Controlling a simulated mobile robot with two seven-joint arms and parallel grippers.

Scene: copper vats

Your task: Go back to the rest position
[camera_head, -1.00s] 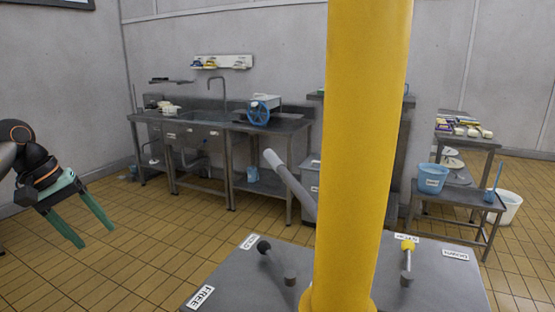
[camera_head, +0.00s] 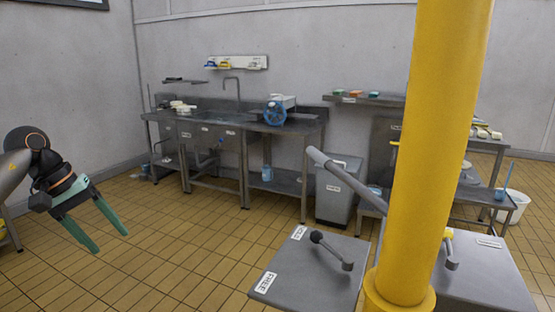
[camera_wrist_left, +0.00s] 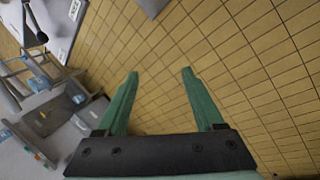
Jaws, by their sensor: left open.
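My left gripper (camera_head: 111,232) hangs at the left of the head view with its two green fingers spread apart. Nothing is between them. It is over open tiled floor, clear of the furniture. In the left wrist view the same gripper (camera_wrist_left: 158,75) shows open and empty above the tiles. My right gripper is not in either view.
A yellow column (camera_head: 428,150) stands in front at right. Grey boxes with levers, one box labelled FREE (camera_head: 310,270), stand beside it. A steel sink bench (camera_head: 215,122), a grey bin (camera_head: 338,195) and a low table (camera_head: 480,196) line the wall.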

